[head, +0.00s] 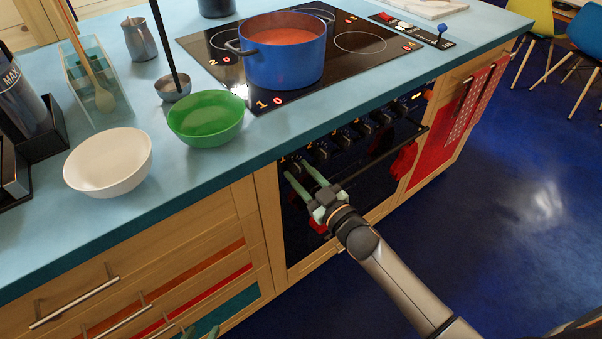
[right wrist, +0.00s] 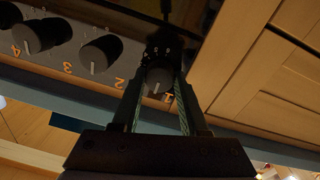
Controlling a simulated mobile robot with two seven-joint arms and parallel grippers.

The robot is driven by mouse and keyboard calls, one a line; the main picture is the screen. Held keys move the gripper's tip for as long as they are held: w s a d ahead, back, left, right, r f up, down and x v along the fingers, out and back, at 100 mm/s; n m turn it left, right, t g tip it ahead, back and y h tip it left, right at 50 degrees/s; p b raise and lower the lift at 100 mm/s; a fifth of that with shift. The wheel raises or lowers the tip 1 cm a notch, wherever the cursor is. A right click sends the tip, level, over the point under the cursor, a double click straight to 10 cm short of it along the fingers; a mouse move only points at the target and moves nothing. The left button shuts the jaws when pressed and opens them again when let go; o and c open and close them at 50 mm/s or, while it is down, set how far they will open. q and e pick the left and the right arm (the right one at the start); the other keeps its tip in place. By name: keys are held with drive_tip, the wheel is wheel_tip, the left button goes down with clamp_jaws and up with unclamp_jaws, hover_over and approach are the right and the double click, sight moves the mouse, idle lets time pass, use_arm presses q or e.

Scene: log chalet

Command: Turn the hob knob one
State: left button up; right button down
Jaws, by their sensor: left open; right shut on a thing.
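Hob knob one (right wrist: 158,80) is a black round knob with a pale pointer line, beside the orange number 1 in the right wrist view. My right gripper (head: 300,172) reaches the left end of the oven's knob row. It is shut on knob one, with one finger on each side of it in the right wrist view. The gripper hides this knob in the head view. My left gripper (head: 203,332) shows only its green fingertips at the bottom edge of the head view, low in front of the drawers, and is open.
Other knobs (right wrist: 101,54) stand close beside knob one. The black hob (head: 340,75) shows a red 1 and 0 at its near corner. A blue pot (head: 285,68) stands on it. A green bowl (head: 206,120) and a white bowl (head: 108,163) stand near the counter edge.

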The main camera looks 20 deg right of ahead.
drive_tip(key=c, duration=0.8)
unclamp_jaws()
drive_tip(key=shift+c, duration=0.2)
use_arm(q)
drive_tip(key=shift+s+f, duration=0.2)
drive_tip(key=shift+s, duration=0.1)
use_arm(e)
drive_tip(key=o, duration=0.4)
drive_tip(key=shift+s, duration=0.1)
use_arm(q)
drive_tip(key=shift+w+a+r+p, duration=0.15)
drive_tip(key=shift+w+r+p, duration=0.1)
drive_tip(key=shift+r+p, duration=0.2)
use_arm(e)
drive_tip(key=v, duration=1.2)
drive_tip(key=shift+s, duration=0.2)
use_arm(q)
drive_tip(key=shift+s+f, duration=0.15)
drive_tip(key=shift+s, duration=0.1)
